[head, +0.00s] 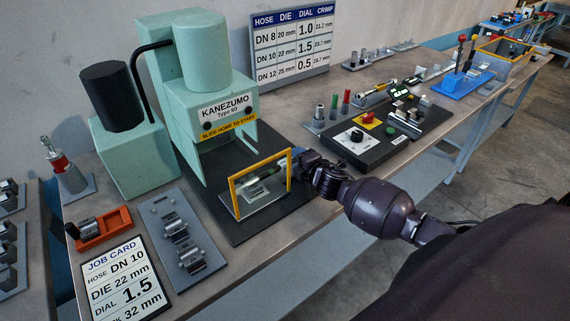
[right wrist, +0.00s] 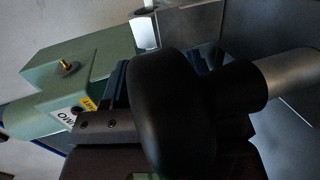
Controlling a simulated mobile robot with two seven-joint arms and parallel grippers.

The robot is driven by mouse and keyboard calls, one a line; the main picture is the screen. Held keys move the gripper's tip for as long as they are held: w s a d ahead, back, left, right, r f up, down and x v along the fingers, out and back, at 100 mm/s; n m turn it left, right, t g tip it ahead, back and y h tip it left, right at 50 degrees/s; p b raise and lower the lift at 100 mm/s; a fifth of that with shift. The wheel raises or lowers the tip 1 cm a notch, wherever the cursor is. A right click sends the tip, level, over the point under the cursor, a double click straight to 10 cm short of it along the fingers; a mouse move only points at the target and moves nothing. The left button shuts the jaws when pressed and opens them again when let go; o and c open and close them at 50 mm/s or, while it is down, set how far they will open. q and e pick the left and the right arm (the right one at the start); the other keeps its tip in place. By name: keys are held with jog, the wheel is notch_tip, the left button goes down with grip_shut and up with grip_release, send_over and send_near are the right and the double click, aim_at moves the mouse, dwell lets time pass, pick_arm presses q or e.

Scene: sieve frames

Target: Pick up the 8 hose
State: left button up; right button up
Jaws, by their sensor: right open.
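My right gripper (head: 300,160) is open at the right side of the yellow guard frame (head: 235,198), in front of the green press. Inside the frame lies a short hose piece (head: 262,184) with a green mark; I cannot read its size. Other slim pieces, one with a yellow mark (head: 376,88) and one with green (head: 402,90), lie in grey holders at the back right. I cannot tell which is the 8 hose. In the right wrist view a rounded black body (right wrist: 178,105) and a silver cylinder (right wrist: 285,82) fill the close foreground; I cannot tell what they are. My left gripper is out of view.
The green press (head: 215,105) stands behind the yellow frame. A grey tray of metal dies (head: 182,222), an orange holder (head: 105,236) and a job card (head: 122,276) lie at left. A dark control box (head: 350,155) stands right of my gripper. The bench's front edge is close.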

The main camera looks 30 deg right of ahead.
grip_shut()
dwell(0.4)
